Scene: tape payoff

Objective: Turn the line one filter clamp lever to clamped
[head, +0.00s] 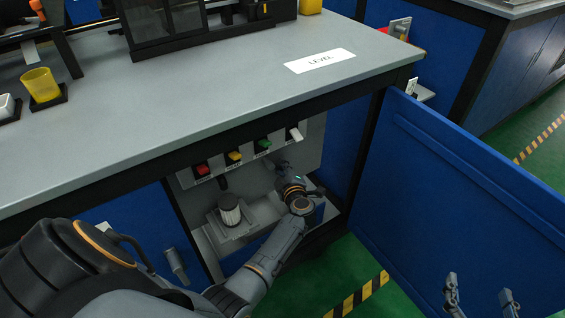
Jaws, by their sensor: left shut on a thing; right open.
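A row of coloured levers, red (201,169), yellow (234,156), green (263,144) and white (295,134), sits on a grey panel inside the open bay under the bench. A pale ribbed filter (230,212) with a dark cap stands upright below the panel. My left gripper (281,165) reaches into the bay, right of the filter and below the green and white levers. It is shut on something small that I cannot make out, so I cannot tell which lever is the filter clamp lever. My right gripper (482,297) is open and empty at the lower right.
A blue door (475,185) stands open on the right. Green floor with striped tape (358,298) shows below.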

